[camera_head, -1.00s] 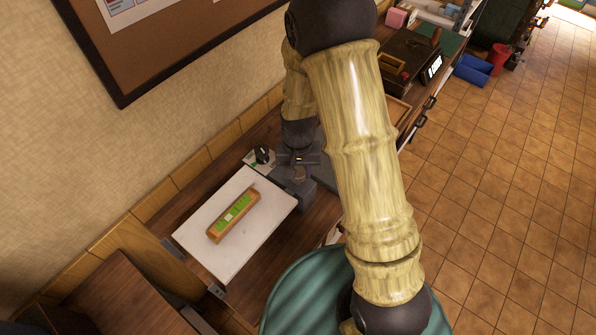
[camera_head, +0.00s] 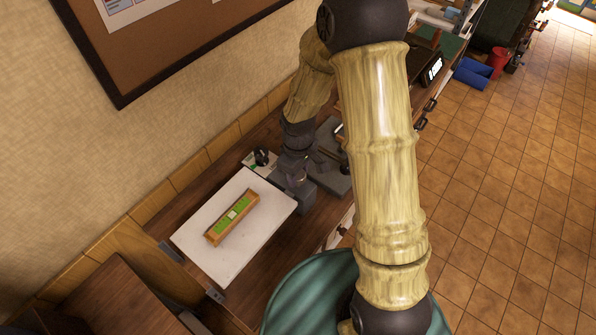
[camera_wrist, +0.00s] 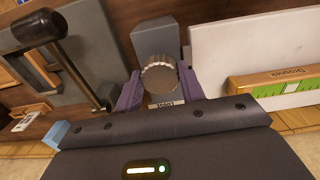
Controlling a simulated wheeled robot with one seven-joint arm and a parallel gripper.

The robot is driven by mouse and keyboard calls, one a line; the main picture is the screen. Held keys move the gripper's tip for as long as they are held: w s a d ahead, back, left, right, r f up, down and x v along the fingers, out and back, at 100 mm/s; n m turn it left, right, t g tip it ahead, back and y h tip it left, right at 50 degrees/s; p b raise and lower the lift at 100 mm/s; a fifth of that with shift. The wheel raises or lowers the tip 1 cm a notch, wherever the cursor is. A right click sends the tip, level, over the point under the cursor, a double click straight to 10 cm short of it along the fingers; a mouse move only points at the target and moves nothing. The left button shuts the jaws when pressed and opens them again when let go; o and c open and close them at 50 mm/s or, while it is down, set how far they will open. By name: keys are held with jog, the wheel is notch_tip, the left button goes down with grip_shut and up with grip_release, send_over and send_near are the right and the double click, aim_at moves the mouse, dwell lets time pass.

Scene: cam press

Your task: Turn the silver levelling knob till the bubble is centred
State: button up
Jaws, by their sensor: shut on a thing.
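The silver levelling knob (camera_wrist: 160,76) has a ribbed rim and faces the camera in the wrist view, on a grey block (camera_wrist: 158,38). My gripper (camera_wrist: 160,90) has its purple fingers on both sides of the knob and is shut on it. In the head view my gripper (camera_head: 294,172) is at the right corner of the white plate (camera_head: 215,262) and hides the knob. The wooden spirit level (camera_head: 216,238) lies on the plate, with a pale patch near the middle of its green window. It partly shows in the wrist view (camera_wrist: 240,92); its bubble cannot be read there.
A lever with a black handle (camera_wrist: 40,30) rises left of the knob in the wrist view, close to my gripper. A small black-topped item (camera_head: 262,156) stands behind the plate. The wall and corkboard (camera_head: 130,50) are at the left.

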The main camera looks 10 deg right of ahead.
jog(key=shift+n, duration=0.9)
jog(key=o, duration=1)
notch_tip(320, 180, up, 17)
jog(key=shift+r+b, duration=0.2)
jog(key=shift+b, duration=0.55)
